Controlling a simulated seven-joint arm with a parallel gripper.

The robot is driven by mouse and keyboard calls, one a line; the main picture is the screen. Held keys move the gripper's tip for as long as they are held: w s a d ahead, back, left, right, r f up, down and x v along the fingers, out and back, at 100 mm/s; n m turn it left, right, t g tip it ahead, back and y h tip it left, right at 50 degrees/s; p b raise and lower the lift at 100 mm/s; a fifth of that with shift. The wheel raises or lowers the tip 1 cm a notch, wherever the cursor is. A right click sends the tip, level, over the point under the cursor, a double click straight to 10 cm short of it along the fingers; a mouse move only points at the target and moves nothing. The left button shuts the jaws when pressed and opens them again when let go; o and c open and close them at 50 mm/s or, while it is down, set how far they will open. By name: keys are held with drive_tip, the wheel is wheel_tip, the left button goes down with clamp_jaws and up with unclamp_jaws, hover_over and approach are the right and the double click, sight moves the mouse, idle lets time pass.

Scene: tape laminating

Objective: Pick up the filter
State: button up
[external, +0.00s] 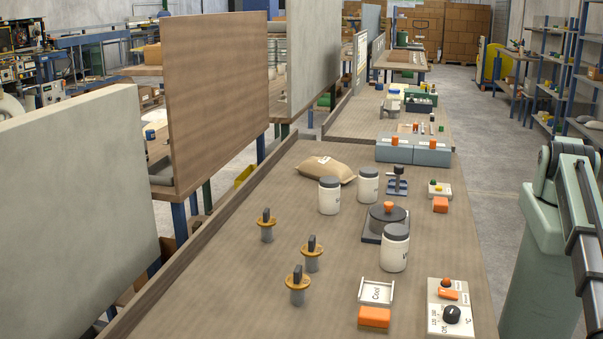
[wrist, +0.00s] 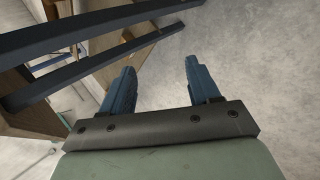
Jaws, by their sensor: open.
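No object in view is labelled as a filter. Three similar pieces, each a grey cylinder with an orange-brown collar and a dark upright handle, stand upright on the bench in the external view: one at the front (external: 298,285), one behind it (external: 312,254) and one farther back (external: 266,226). I cannot tell whether these are filters. My gripper (wrist: 157,80) shows in the wrist view with its two blue fingers wide apart and nothing between them. It is over bare floor beside bench legs, away from these pieces. It is outside the external view.
White jars with dark lids (external: 394,248) stand around a dark round device with an orange knob (external: 388,216). A tan bag (external: 326,169) lies behind. A control box (external: 450,306) and a white tray (external: 376,291) are at front right. The bench (external: 210,290) is bare at front left.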

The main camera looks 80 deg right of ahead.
drive_tip(key=w+r+m+y, duration=0.1)
drive_tip(key=w+r, duration=0.4)
drive_tip(key=r, duration=0.8)
drive_tip(key=w+r, duration=0.6)
drive_tip(key=r, duration=0.7)
drive_tip(key=w+d+r+m, duration=0.15)
drive_tip(key=w+r, duration=0.25)
drive_tip(key=w, duration=0.4)
drive_tip(key=w+d+r+m+g+y, duration=0.1)
drive_tip(key=w+r+m, duration=0.2)
drive_tip(key=w, duration=0.4)
drive_tip(key=w+d+r+m, duration=0.15)
drive_tip(key=w+r, duration=0.25)
drive_tip(key=w, duration=0.4)
drive_tip(key=r+m+g+h, duration=0.2)
drive_tip(key=m+g+h, duration=0.3)
drive_tip(key=m+h, duration=0.2)
hover_over(267, 229)
drive_tip(key=d, duration=0.1)
drive_tip(key=shift+w+f, duration=0.2)
drive_tip(key=shift+f, duration=0.05)
drive_tip(key=shift+d+f, duration=0.1)
drive_tip(key=shift+d, duration=0.15)
drive_tip(key=shift+f, duration=0.3)
wheel_tip(267, 229, down, 13)
drive_tip(key=shift+c, duration=0.3)
